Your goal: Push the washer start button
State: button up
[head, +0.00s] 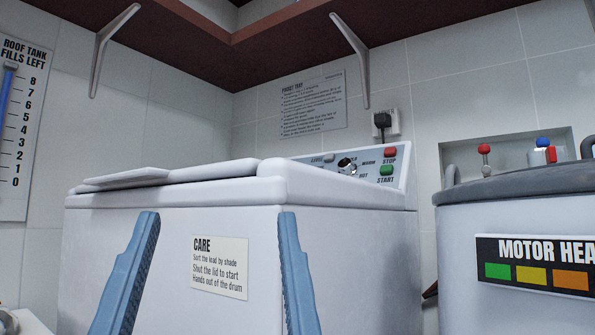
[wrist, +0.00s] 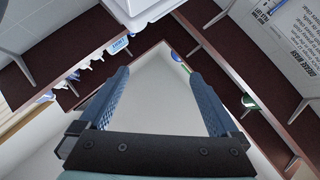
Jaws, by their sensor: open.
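The white washer (head: 150,245) stands in the middle of the head view, its lid (head: 165,174) lying flat on top. Its control panel (head: 322,162) is at the back right of the top. The green start button (head: 386,170), marked START, is on the panel's right end, just below the red stop button (head: 390,152). My gripper (head: 217,215) is in front of the washer, its two blue fingers wide apart and pointing up, lower than and left of the start button. The wrist view shows my gripper (wrist: 158,72) open and empty; I cannot make out the button there.
A dark shelf (head: 300,42) on white brackets hangs above the washer. A grey-lidded machine (head: 520,185) marked MOTOR HEA stands to the right. A black plug (head: 381,121) is in the wall behind. A CARE notice (head: 219,268) is on the washer's front.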

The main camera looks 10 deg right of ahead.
jog(key=shift+r, duration=0.1)
jog(key=c, duration=0.3)
jog(key=shift+r+p, duration=0.3)
jog(key=shift+p, duration=0.1)
jog(key=shift+c, duration=1.2)
notch_tip(320, 180, up, 8)
jog(key=p, duration=0.8)
jog(key=shift+r, duration=0.15)
jog(key=c, duration=1)
notch_tip(320, 180, up, 23)
jog(key=p, duration=2.3)
jog(key=shift+r, duration=0.15)
grip_shut()
